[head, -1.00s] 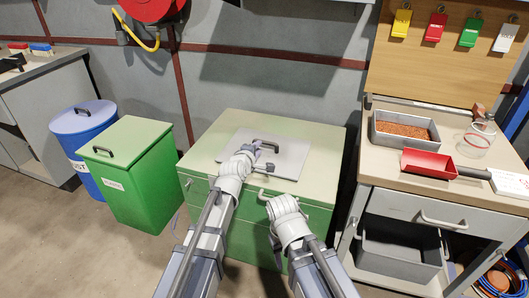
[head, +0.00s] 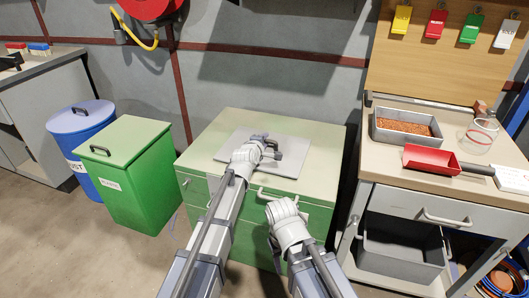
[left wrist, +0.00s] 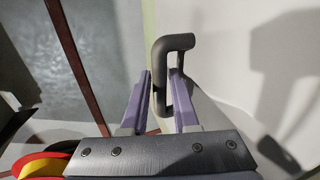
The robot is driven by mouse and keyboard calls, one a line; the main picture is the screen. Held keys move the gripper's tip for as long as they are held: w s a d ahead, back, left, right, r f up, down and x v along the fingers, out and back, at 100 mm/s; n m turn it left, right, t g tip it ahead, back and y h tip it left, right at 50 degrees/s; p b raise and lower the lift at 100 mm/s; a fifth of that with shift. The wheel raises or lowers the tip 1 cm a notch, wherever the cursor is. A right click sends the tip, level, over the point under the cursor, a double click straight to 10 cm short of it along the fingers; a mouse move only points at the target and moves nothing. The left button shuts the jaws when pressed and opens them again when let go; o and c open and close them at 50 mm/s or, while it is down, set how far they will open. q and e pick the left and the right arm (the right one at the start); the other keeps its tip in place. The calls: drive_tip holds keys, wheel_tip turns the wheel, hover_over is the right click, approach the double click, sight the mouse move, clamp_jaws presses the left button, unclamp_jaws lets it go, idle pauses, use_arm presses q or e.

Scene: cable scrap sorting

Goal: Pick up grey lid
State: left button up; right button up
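The grey lid (head: 290,166) is a flat square plate lying on top of the green cabinet, with a dark bar handle (head: 275,152) standing on it. My left gripper (head: 262,141) is over the lid, at the handle. In the left wrist view, the two purple fingers of my left gripper (left wrist: 161,78) stand on either side of the dark handle (left wrist: 174,43), with narrow gaps, so it looks open around the handle. Part of the lid is hidden behind my left arm. My right gripper (head: 283,208) is in front of the cabinet; its fingers are not clearly visible.
The green cabinet (head: 315,184) has free room around the lid. Left stand a green bin (head: 140,190) and a blue barrel (head: 82,125). Right, a workbench (head: 385,165) holds a grey tray of granules (head: 405,138), a red scoop (head: 430,160) and a clear jar (head: 480,138).

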use_arm(q)
clamp_jaws()
idle(1.4)
